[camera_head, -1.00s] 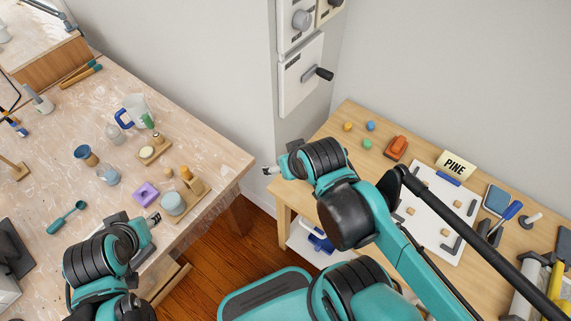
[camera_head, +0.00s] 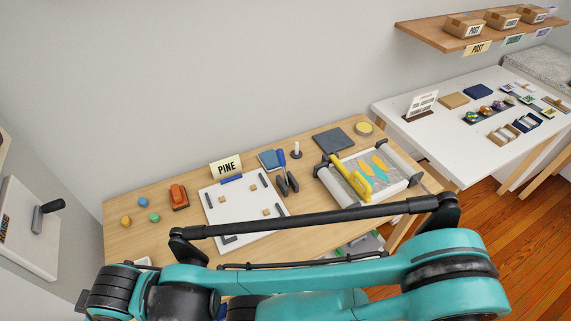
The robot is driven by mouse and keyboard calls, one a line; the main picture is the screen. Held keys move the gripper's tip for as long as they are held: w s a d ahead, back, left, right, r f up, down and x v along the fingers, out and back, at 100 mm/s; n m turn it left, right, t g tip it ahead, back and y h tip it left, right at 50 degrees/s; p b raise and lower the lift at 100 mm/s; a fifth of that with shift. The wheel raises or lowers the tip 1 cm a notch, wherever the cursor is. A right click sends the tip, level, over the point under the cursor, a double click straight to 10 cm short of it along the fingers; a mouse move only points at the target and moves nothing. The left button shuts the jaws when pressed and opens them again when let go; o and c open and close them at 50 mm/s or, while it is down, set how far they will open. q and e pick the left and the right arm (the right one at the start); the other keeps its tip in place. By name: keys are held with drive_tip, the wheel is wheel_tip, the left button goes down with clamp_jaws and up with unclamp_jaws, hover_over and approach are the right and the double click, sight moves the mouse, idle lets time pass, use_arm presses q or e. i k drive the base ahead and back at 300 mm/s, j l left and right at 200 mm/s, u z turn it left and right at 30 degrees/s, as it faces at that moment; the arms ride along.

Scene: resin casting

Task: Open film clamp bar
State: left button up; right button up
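A frame with clear film (camera_head: 345,190) stands at the right part of the wooden table, with pale rollers or bars along its sides. A yellow bar-like piece with a handle (camera_head: 349,176) lies across its left part. Which piece is the clamp bar, and whether it is open, I cannot tell for certain. My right arm crosses the lower picture from right to left. A dark part at its far end, at the lower left, seems to belong to my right gripper (camera_head: 82,299); its fingers do not show. It is far from the film frame. My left gripper is not in view.
A white table (camera_head: 435,135) stands at the right. A wall box with a lever (camera_head: 45,212) is at left.

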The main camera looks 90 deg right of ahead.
sight(365, 195)
drive_tip(key=z, duration=1.3)
drive_tip(key=k+z, duration=0.1)
drive_tip(key=z, duration=1.25)
drive_tip(key=k+z, duration=0.1)
drive_tip(key=z, duration=0.8)
drive_tip(key=i+l+u, duration=0.4)
drive_tip(key=l+u, duration=0.15)
drive_tip(key=i+l+u, duration=0.1)
drive_tip(key=l+u, duration=0.15)
drive_tip(key=l, duration=0.15)
